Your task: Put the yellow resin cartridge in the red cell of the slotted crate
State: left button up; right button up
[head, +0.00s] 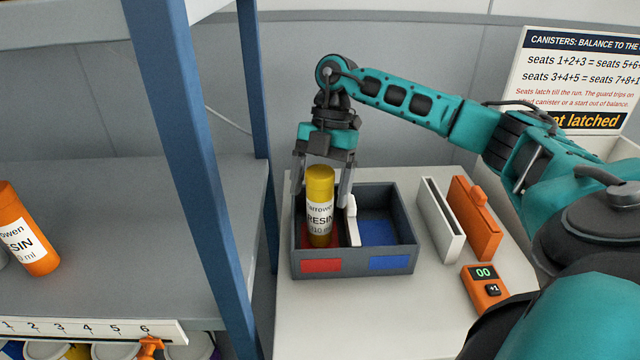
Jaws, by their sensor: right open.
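The yellow resin cartridge (320,187) stands upright in the red cell (306,237) of the slotted crate (350,271), on the left side. Its white label faces the camera, and its top rises above the crate rim. My right gripper (322,196) points down over the red cell, open, with one finger on each side of the cartridge. I cannot tell whether either finger touches it. The blue cell (378,232) to the right is empty. My left gripper is not in view.
A white slab (441,218) and an orange slab (474,217) stand right of the crate. An orange counter (485,290) reads 00. A blue shelf post (197,170) stands at left, before a shelf with an orange cartridge (27,232). The tabletop before the crate is clear.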

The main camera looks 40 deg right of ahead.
jog(key=p+v, duration=0.1)
jog(key=v, duration=1.1)
jog(key=shift+p, duration=0.4)
jog(key=shift+r, duration=0.1)
